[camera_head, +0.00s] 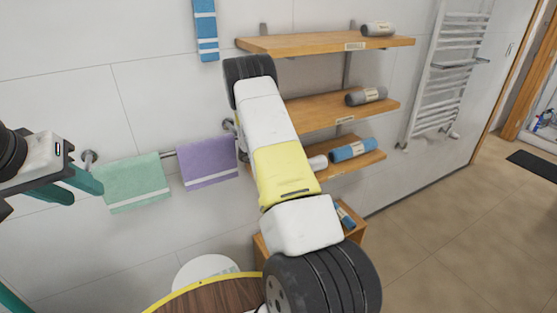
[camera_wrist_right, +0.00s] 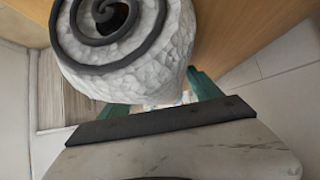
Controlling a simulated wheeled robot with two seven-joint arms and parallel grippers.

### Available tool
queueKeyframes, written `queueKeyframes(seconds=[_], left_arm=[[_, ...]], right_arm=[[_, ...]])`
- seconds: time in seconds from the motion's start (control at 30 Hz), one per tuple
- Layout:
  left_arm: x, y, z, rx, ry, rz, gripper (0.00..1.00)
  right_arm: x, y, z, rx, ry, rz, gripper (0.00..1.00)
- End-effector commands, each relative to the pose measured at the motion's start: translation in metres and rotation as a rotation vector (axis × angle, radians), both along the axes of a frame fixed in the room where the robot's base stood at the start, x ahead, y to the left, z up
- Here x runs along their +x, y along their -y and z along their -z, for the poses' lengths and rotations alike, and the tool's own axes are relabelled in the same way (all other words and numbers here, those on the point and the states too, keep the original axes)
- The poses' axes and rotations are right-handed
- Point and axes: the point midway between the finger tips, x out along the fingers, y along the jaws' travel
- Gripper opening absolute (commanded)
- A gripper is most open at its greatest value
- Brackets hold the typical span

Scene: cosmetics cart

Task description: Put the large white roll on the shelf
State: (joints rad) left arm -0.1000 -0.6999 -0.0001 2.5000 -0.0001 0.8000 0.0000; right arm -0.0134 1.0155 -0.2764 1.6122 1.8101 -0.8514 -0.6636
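The large white roll (camera_wrist_right: 135,50) fills the top of the right wrist view, its end showing a dark spiral. My right gripper (camera_wrist_right: 158,100) has its teal fingers on both sides of the roll and appears shut on it. In the head view my right arm hides that gripper. A white roll (camera_head: 318,162) shows partly behind the arm at the third shelf (camera_head: 362,163); I cannot tell whether it is the same roll. The top shelf (camera_head: 300,44) and second shelf (camera_head: 315,112) are above it. My left gripper (camera_head: 78,187) is at the left edge, empty, its fingers apart.
A grey roll (camera_head: 378,29) lies on the top shelf, another (camera_head: 366,95) on the second, and a blue roll (camera_head: 354,150) on the third. Towels hang at left, green (camera_head: 133,183) and purple (camera_head: 208,162). A round wooden top (camera_head: 215,298) is below.

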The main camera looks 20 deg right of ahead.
Motion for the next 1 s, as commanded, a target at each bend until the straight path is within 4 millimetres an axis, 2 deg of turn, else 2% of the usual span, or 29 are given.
queueKeyframes(seconds=[0.37, 0.43, 0.8, 1.0], left_arm=[[0.000, 0.000, 0.000, 0.000, 0.000, 0.000, 0.36], [0.000, 0.000, 0.000, 0.000, 0.000, 0.000, 0.36], [0.000, 0.000, 0.000, 0.000, 0.000, 0.000, 0.36], [0.000, 0.000, 0.000, 0.000, 0.000, 0.000, 0.36]], right_arm=[[0.000, 0.000, -0.003, 0.000, 0.000, 0.000, 0.77], [0.000, -0.005, -0.007, 0.001, 0.000, -0.001, 0.77], [-0.005, -0.065, -0.052, 0.001, 0.002, -0.001, 0.77], [-0.006, -0.088, -0.070, 0.001, 0.001, -0.002, 0.77]])
